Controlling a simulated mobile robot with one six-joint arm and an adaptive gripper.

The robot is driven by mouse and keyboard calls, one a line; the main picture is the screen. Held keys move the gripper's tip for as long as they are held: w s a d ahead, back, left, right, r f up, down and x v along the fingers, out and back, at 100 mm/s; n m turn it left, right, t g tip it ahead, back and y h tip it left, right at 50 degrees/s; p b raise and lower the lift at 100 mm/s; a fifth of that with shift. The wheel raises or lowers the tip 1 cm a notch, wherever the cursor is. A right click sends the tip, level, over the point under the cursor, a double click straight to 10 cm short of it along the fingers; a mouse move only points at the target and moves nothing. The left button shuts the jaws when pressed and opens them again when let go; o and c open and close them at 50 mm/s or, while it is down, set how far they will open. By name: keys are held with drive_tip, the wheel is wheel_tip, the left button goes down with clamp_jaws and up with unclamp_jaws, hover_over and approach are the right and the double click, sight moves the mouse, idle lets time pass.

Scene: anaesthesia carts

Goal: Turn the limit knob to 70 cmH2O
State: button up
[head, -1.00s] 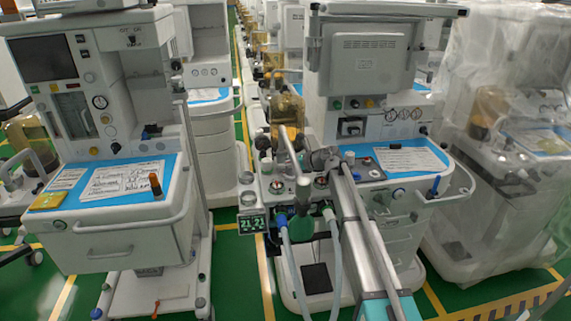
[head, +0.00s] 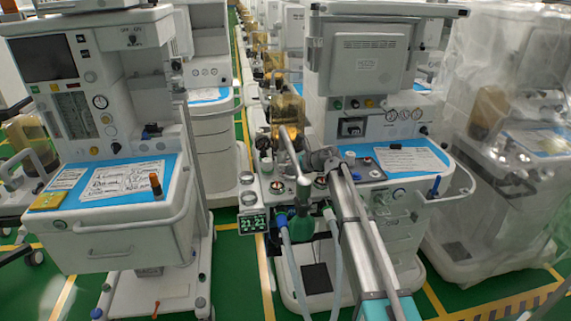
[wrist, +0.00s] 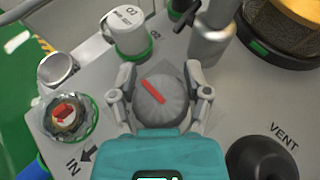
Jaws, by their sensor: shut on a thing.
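The limit knob (wrist: 172,112) is a round grey knob with a red pointer line on top, in the middle of the wrist view. The line slants toward the upper left of that view. My gripper (wrist: 160,80) has one finger on each side of the knob and is shut on it. My teal gripper body covers the knob's near side and the panel below it. No scale numbers around the knob are readable. In the head view my gripper (head: 304,184) points down at the front left of the middle cart (head: 365,70), and the knob is hidden there.
Around the knob stand a white capped port (wrist: 130,35), a silver post (wrist: 211,40), a black dome (wrist: 262,160) by "VENT" and a clear ringed valve (wrist: 67,115) near "IN". A small green-digit display (head: 252,224) hangs at the cart's left. Hoses hang below.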

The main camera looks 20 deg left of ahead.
drive_tip(key=shift+s+d+f+m+t, duration=0.1)
drive_tip(key=shift+s+m+t, duration=0.2)
drive_tip(key=shift+m+t, duration=0.15)
drive_tip(key=shift+m+t+h, duration=0.5)
drive_tip(key=shift+m+t, duration=0.45)
drive_tip(key=shift+w+d+m+t+h, duration=0.1)
drive_tip(key=shift+w+m+t+h, duration=0.1)
drive_tip(key=shift+m+t+h, duration=0.35)
drive_tip(key=shift+w+m+t+h, duration=0.15)
drive_tip(key=shift+m+t+h, duration=0.1)
drive_tip(key=shift+m+t, duration=0.6)
drive_tip(key=shift+w, duration=0.1)
drive_tip(key=o, duration=1)
drive_tip(key=shift+m, duration=0.3)
drive_tip(key=shift+w+t+h, duration=0.1)
drive_tip(key=shift+t+h, duration=0.2)
